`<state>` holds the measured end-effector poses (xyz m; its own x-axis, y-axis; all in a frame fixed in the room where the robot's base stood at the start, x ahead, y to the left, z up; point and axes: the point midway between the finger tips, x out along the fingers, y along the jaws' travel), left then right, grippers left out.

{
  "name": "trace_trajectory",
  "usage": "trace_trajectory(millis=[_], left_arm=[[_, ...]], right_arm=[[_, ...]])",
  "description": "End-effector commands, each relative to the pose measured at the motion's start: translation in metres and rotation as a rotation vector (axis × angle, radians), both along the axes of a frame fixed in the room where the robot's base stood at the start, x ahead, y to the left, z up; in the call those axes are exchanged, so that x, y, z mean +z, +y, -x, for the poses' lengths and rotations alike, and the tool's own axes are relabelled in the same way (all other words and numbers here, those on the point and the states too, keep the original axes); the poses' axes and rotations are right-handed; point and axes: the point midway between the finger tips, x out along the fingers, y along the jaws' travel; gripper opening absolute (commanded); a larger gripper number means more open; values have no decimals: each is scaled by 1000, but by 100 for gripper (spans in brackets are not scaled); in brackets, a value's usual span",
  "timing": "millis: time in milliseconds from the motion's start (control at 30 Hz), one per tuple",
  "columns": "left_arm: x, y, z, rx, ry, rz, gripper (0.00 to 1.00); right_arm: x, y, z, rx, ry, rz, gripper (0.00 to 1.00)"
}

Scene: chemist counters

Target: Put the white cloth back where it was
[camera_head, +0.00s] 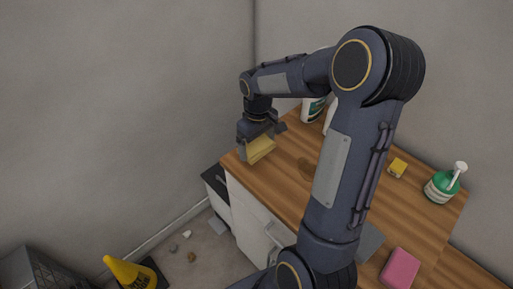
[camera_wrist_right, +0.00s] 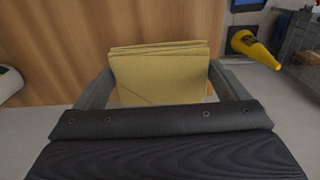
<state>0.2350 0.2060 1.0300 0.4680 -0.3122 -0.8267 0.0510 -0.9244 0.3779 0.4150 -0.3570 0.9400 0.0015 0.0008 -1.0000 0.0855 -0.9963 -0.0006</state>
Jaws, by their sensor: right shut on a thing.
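My right gripper (camera_head: 262,138) is above the left end of the wooden counter (camera_head: 285,160). It is shut on a folded yellowish cloth (camera_head: 261,151), which hangs below the fingers. In the right wrist view the cloth (camera_wrist_right: 160,75) appears as several flat stacked layers between the two fingers, with wood grain behind it. Its colour reads yellow rather than white, and no clearly white cloth shows in either view. I cannot tell whether its lower edge touches the counter. My left gripper is not in view.
On the counter are a green-and-white pump bottle (camera_head: 442,186), a small yellow block (camera_head: 397,168), a pink sponge (camera_head: 400,270) and white bottles (camera_head: 312,109) partly behind my arm.

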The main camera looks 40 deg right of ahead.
Motion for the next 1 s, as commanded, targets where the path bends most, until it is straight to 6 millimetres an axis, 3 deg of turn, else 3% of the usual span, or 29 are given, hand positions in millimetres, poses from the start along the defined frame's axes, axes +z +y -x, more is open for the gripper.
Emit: trace_trajectory(millis=[200,400,800,833,900,1000], left_arm=[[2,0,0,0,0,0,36],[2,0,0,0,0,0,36],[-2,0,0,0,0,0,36],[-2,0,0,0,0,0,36],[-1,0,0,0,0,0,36],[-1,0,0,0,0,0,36]], right_arm=[[-17,-4,-11,0,3,-1,75],[-41,-4,-10,0,1,0,75],[-48,-4,-10,0,-1,1,75],[-48,-4,-10,0,-1,1,95],[-46,-4,-10,0,-1,0,100],[-46,-4,-10,0,0,0,100]])
